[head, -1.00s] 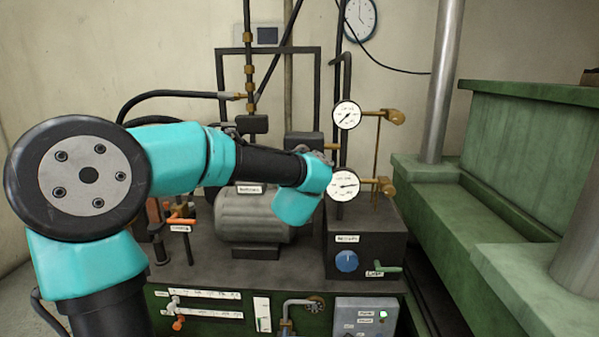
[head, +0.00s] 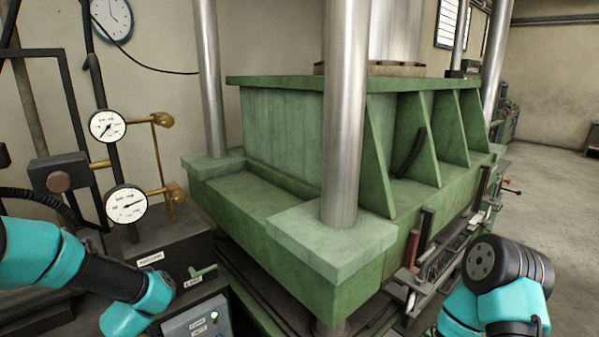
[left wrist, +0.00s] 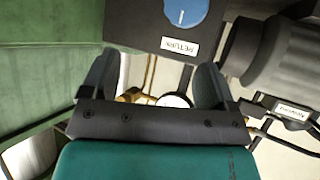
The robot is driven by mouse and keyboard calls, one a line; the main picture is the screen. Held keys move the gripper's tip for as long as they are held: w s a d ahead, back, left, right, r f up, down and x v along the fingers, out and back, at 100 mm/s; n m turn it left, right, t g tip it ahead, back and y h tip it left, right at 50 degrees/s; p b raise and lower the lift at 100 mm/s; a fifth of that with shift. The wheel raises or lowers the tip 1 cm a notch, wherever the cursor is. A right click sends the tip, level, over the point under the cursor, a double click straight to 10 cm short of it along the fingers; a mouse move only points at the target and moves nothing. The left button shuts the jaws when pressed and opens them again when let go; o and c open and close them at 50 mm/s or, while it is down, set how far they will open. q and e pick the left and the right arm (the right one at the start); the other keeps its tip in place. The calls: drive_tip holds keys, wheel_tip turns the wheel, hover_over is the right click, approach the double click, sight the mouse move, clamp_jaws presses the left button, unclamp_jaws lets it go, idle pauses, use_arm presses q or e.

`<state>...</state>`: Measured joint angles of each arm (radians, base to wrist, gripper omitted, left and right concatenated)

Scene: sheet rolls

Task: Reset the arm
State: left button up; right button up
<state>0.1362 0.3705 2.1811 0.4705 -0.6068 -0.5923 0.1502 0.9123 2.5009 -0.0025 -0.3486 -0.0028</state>
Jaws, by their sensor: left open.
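My left arm (head: 60,262) comes in from the left in the head view, in front of the gauges and the dark control box. Its gripper cannot be made out there. In the left wrist view my left gripper (left wrist: 155,80) has its two dark fingers spread apart, with nothing held between them. A blue knob (left wrist: 186,11) and its label show upside down beyond the fingers, and a white gauge (left wrist: 173,101) shows partly behind the gripper base. My right arm (head: 500,290) shows at the lower right of the head view; its gripper is outside the frame.
A large green press (head: 280,140) with steel columns (head: 345,110) fills the middle. Two pressure gauges (head: 126,204) stand on brass fittings at left. A grey switch box (head: 197,318) with a green light sits low. Open floor (head: 555,170) lies at the far right.

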use_arm(q)
drive_tip(key=s+d+f+m+g+h, duration=0.15)
drive_tip(key=s+d+f, duration=0.3)
drive_tip(key=f, duration=0.45)
drive_tip(key=s+d+f+g+h, duration=0.3)
drive_tip(key=d+f, duration=0.2)
drive_tip(key=f, duration=0.4)
drive_tip(key=s+d+f+g+h, duration=0.2)
drive_tip(key=s+d+f+g, duration=0.4)
drive_tip(key=s+f, duration=0.5)
drive_tip(key=s+d, duration=0.2)
drive_tip(key=s, duration=0.1)
drive_tip(key=shift+s+f, duration=0.3)
drive_tip(key=shift+s, duration=0.1)
drive_tip(key=shift+d, duration=0.1)
idle(0.5)
